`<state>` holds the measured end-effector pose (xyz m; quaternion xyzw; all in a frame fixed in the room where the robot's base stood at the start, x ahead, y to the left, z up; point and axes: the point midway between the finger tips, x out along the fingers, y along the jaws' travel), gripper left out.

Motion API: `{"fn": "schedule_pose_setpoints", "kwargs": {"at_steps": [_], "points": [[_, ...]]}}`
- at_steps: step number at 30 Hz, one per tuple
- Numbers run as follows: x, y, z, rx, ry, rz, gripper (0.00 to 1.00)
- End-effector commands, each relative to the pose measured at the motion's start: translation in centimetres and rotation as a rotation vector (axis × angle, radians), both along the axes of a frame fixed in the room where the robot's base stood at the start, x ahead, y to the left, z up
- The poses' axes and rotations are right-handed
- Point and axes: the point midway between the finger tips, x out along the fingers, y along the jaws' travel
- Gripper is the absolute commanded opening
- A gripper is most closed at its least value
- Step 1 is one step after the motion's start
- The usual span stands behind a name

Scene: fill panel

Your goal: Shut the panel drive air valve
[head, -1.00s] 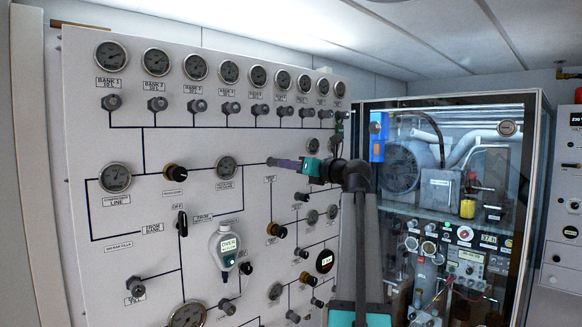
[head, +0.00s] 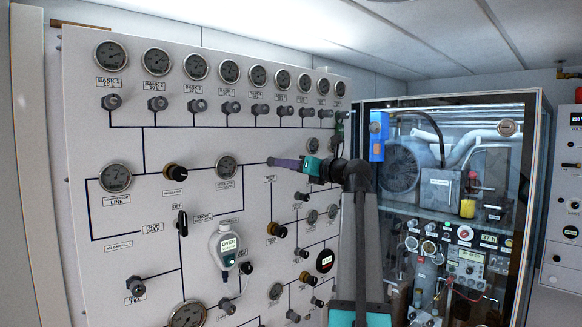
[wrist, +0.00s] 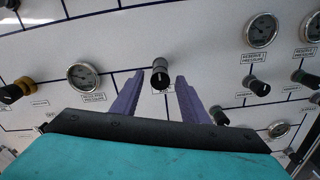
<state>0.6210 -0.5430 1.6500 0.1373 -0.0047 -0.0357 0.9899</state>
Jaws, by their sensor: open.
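A white panel (head: 150,215) carries gauges, black lines and several knobs. My gripper (head: 270,162) is at the panel's middle, with its purple fingers pointing at the panel face. In the wrist view my gripper (wrist: 157,79) is open, and a dark round valve knob (wrist: 160,73) shows between the two fingertips. I cannot tell whether the fingers reach around the knob or stop in front of it. No contact shows.
A regulator pressure gauge (wrist: 84,76) is left of the fingers, and another knob (wrist: 256,86) is to the right. A glass-fronted cabinet (head: 450,200) stands right of the panel.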

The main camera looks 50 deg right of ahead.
Motion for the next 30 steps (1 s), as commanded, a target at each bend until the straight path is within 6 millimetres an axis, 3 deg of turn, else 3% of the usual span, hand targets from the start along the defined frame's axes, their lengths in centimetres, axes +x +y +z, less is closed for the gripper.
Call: {"fn": "schedule_pose_setpoints", "kwargs": {"at_steps": [11, 30], "points": [[-2.7, 0.2, -0.3, 0.0, -0.001, -0.002, 0.41], [-12.2, 0.9, -0.2, -0.001, -0.001, -0.001, 0.41]]}}
